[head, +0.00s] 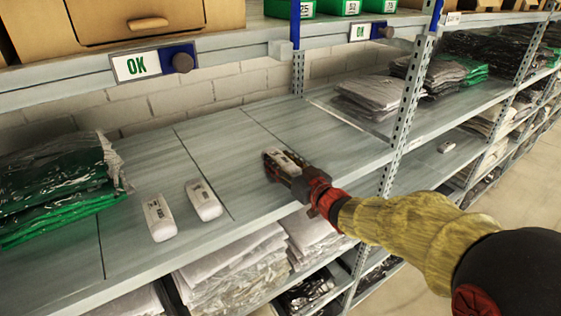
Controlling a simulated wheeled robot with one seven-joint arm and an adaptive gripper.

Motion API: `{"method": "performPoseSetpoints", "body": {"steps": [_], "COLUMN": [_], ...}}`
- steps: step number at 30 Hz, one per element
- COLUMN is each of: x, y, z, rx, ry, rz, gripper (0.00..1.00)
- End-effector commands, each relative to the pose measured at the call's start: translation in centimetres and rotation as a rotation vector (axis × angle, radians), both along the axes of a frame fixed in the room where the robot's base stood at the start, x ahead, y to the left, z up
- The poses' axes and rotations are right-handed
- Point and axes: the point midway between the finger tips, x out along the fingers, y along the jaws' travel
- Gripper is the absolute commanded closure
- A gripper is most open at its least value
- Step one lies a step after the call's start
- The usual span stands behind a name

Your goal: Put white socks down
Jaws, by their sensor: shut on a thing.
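My gripper (288,175) reaches in from the right over the middle shelf (240,137). It is shut on a small white packet (284,162) with a dark label, likely the white socks. The packet is at or just above the shelf surface; I cannot tell whether it touches. Two similar white packets lie on the shelf to the left, one (159,218) nearer the front edge and one (204,200) just beside it. The gripper's fingers partly hide the held packet.
Green and clear bagged garments (60,190) are stacked at the left. Shelf surface around the gripper is bare.

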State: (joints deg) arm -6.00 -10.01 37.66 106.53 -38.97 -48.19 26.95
Motion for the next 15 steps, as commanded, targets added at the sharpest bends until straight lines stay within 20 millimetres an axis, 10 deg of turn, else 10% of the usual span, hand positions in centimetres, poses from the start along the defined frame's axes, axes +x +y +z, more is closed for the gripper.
{"method": "performPoseSetpoints", "body": {"steps": [5, 6, 15], "x": [-0.01, -0.01, -0.01], "y": [0.01, 0.0, 0.01], "z": [-0.39, -0.4, -0.3], "rx": [-0.001, -0.001, -0.001], "ry": [0.001, 0.001, 0.001], "rz": [0.0, 0.0, 0.0], "gripper": [0.84, 0.57, 0.4]}}
